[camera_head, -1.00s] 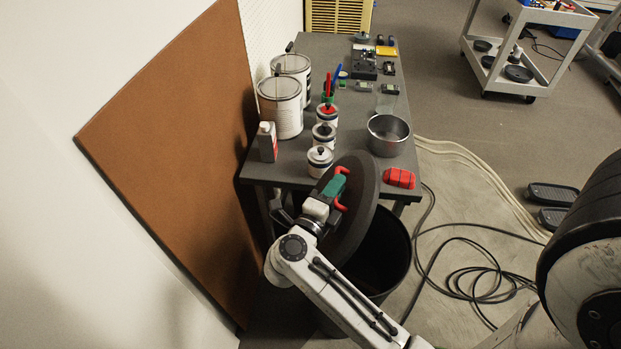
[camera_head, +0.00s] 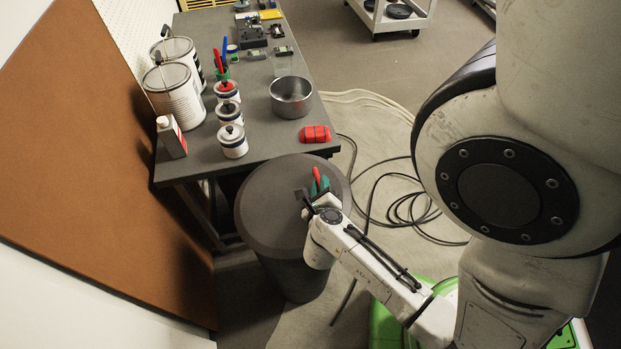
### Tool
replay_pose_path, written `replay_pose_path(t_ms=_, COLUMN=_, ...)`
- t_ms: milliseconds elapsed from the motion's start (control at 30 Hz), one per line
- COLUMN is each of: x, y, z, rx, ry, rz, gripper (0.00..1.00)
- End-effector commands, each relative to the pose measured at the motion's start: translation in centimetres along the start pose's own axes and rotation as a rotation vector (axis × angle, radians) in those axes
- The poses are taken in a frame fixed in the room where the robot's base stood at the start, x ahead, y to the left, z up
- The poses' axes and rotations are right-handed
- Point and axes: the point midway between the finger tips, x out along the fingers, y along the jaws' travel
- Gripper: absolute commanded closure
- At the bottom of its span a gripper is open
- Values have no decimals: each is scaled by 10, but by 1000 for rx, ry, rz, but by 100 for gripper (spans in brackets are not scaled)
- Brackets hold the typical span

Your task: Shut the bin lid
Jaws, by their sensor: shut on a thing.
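The dark grey bin (camera_head: 292,279) stands on the floor at the front end of the workbench. Its round dark lid (camera_head: 266,205) lies flat over the bin's top and covers the opening. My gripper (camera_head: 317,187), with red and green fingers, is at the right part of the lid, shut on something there. The gripped part is mostly hidden by the fingers and my wrist. I cannot tell whether the lid's far rim is fully seated.
The workbench (camera_head: 257,130) behind the bin carries paint cans (camera_head: 174,95), small jars, a metal pot (camera_head: 291,97) and a red object (camera_head: 315,134). A brown board (camera_head: 75,150) leans at left. Black cables (camera_head: 400,205) lie on the floor at right.

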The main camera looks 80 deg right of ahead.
Motion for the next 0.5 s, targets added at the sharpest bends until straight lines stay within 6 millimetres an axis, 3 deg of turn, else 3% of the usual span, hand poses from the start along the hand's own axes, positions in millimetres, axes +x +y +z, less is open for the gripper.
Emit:
replay_pose_path(t_ms=200, x=10, y=11, z=-23, rx=90, ry=1, rz=35, gripper=100)
replay_pose_path(t_ms=500, x=14, y=18, z=-34, rx=139, ry=0, rz=57, gripper=100)
